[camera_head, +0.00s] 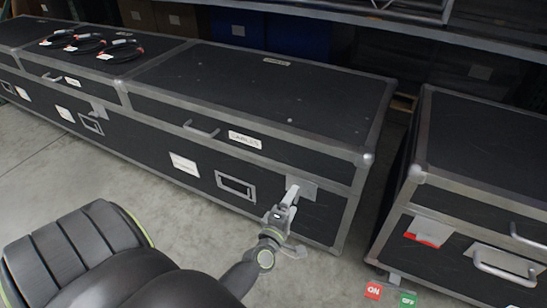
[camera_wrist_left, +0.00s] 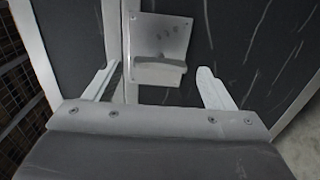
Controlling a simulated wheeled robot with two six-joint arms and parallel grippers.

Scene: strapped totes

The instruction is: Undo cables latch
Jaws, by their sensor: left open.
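A long black case (camera_head: 270,85) with metal edges carries a white label reading "CABLES" (camera_head: 245,139). A grey metal latch plate (camera_head: 304,187) sits near the right end of its front. In the left wrist view the latch (camera_wrist_left: 160,52) has a raised horizontal lip across its lower part. My left gripper (camera_head: 290,196) is in front of the latch. Its open fingers (camera_wrist_left: 158,85) lie on either side of and below the latch plate, with nothing between them. Whether they touch the case is unclear. My right gripper is not in view.
Another black case (camera_head: 485,150) stands to the right across a narrow gap. Coiled black cables (camera_head: 88,44) lie on the case lid at the left. Red "ON" and green "OFF" tags (camera_head: 373,290) show at the lower right. Grey floor (camera_head: 130,190) is clear before the case; shelving stands behind.

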